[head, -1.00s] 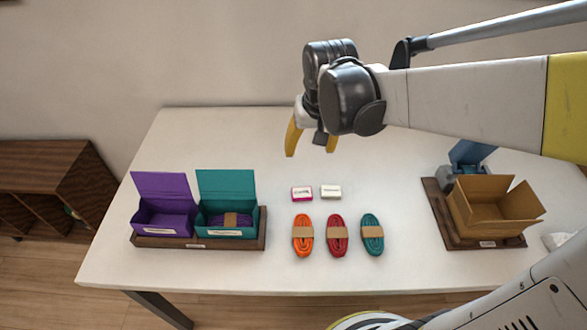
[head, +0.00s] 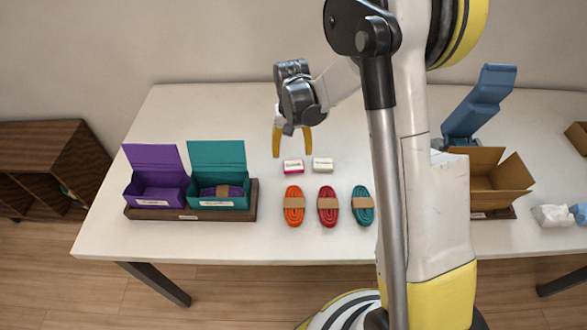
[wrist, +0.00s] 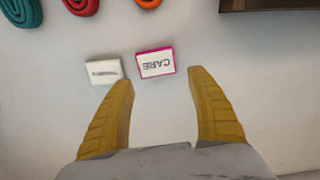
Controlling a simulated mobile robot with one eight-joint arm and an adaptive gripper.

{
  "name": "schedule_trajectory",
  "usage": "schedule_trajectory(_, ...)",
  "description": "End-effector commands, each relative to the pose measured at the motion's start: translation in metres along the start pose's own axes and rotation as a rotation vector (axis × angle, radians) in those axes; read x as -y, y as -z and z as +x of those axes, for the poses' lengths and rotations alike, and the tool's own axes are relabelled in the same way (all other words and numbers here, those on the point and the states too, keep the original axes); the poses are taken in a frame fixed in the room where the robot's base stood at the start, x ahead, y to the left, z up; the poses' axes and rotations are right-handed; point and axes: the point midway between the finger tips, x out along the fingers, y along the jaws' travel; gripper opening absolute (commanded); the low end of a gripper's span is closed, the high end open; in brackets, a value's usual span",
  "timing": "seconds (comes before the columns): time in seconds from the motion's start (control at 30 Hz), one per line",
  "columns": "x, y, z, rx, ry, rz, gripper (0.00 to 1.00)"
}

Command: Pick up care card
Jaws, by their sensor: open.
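The care card (wrist: 155,63) is a small white block with a pink-red edge and the word CARE on top. In the head view the care card (head: 293,167) lies on the table behind the orange cord bundle. My gripper (wrist: 165,78) is open and empty, its yellow fingers pointing at the table. In the head view my gripper (head: 291,154) hangs just behind the card. I see no contact with it.
A white card (head: 322,164) lies close beside the care card. Orange (head: 294,205), red (head: 328,206) and teal (head: 362,205) cord bundles lie in front. Purple (head: 155,191) and teal (head: 217,190) boxes stand left, a cardboard box (head: 497,185) right. Clear table surrounds the cards.

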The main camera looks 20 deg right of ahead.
Motion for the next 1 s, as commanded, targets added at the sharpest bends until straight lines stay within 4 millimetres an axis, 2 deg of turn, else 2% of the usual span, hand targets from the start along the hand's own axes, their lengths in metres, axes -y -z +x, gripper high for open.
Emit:
schedule_trajectory(0.37, -0.003, -0.010, 0.050, 0.000, 0.000, 0.000, 0.67)
schedule_trajectory(0.6, -0.003, -0.010, 0.050, 0.000, 0.000, 0.000, 0.67)
schedule_trajectory(0.7, -0.003, -0.010, 0.050, 0.000, 0.000, 0.000, 0.41)
schedule_trajectory(1.0, -0.003, -0.010, 0.050, -0.001, 0.000, 0.000, 0.41)
